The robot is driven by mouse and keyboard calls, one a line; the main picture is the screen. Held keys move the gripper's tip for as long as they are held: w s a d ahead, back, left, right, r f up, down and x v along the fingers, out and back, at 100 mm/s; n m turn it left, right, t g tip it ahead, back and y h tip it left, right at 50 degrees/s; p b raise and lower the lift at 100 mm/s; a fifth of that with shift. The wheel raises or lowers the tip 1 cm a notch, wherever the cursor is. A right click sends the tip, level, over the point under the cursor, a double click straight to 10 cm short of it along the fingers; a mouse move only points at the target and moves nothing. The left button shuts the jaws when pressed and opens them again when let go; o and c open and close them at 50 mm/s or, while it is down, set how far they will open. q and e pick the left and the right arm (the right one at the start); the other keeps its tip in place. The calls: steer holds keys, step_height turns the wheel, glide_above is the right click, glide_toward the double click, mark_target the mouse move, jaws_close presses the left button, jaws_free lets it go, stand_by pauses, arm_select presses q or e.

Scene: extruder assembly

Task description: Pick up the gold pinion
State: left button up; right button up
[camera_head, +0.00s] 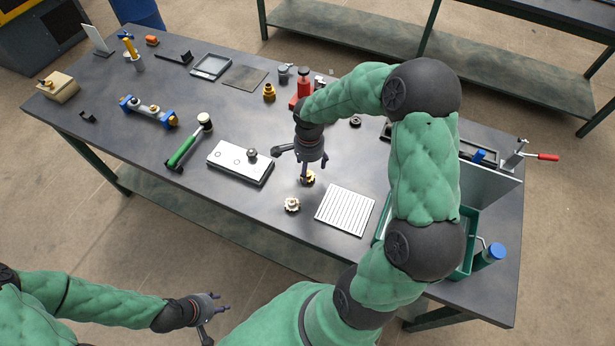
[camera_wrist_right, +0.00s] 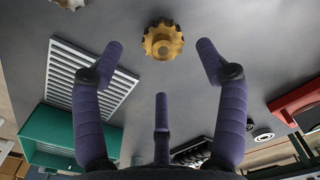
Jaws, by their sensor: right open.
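The gold pinion (camera_head: 308,177) is a small toothed gear lying on the dark table, just below my right gripper (camera_head: 303,166), whose finger partly hides it. In the right wrist view the gold pinion (camera_wrist_right: 163,41) lies ahead of and between the spread fingertips of my right gripper (camera_wrist_right: 160,62). The fingers are open and appear not to touch it. My left gripper (camera_head: 218,312) is away from the table at the lower left, its fingers apart and empty.
A paler gear (camera_head: 292,204) lies close by, front-left of the pinion. A ribbed light plate (camera_head: 345,210) is to the right, a white block (camera_head: 232,161) to the left. A red part (camera_head: 303,88) and a brass stepped part (camera_head: 269,93) stand behind. A green bin (camera_head: 466,255) is at the right.

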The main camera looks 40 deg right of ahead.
mark_target(308, 173)
steer(key=f, duration=0.3)
steer(key=f+b, duration=0.1)
steer(key=shift+w+f, duration=0.25)
steer(key=shift+f, duration=0.1)
steer(key=shift+a+r, duration=0.1)
steer(key=c, duration=1.4)
steer(key=shift+r, duration=0.1)
